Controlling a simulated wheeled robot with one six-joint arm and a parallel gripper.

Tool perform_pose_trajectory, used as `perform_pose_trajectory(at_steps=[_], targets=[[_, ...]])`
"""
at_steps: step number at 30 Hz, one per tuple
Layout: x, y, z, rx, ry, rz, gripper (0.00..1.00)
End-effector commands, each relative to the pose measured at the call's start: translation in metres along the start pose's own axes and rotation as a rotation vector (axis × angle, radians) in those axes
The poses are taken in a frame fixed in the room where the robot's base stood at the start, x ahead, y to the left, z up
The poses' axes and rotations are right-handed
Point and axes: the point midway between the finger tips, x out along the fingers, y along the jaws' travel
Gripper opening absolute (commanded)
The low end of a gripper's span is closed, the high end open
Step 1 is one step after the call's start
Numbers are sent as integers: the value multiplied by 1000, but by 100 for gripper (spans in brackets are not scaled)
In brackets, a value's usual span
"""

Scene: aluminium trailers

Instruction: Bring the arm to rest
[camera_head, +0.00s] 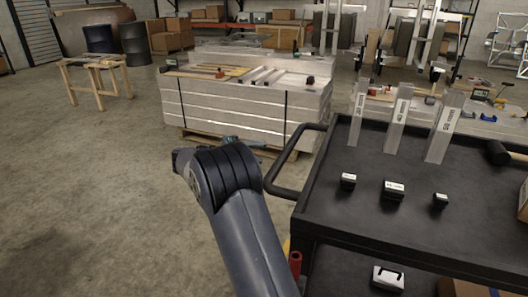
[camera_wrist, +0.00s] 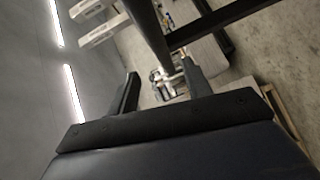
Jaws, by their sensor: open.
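My arm rises from the bottom of the head view, left of the black cart, and bends at a dark elbow joint. The rest of it is hidden behind that joint, so my gripper does not show there. In the wrist view my gripper (camera_wrist: 160,82) shows two dark fingers spread apart. Nothing is held between them; only distant clutter shows through the gap. A dark bar runs diagonally down from the top of the wrist view, close beyond the fingers.
The black cart (camera_head: 330,222) has a handle (camera_head: 283,175) near my arm. On it stand upright metal plates (camera_head: 397,120) and small black boxes (camera_head: 394,190). Beyond is a pallet stack of aluminium panels (camera_head: 235,105). A wooden sawhorse (camera_head: 95,75) stands left. The left floor is clear.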

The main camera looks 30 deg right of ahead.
Motion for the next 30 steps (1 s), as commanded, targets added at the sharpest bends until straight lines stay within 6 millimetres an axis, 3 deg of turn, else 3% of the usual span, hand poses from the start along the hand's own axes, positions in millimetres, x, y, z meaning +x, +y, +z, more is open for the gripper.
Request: perform_pose_trajectory(at_steps=[13, 30], targets=[[8, 0, 0, 0, -3, 1, 47], [104, 0, 2, 1, -6, 1, 47]])
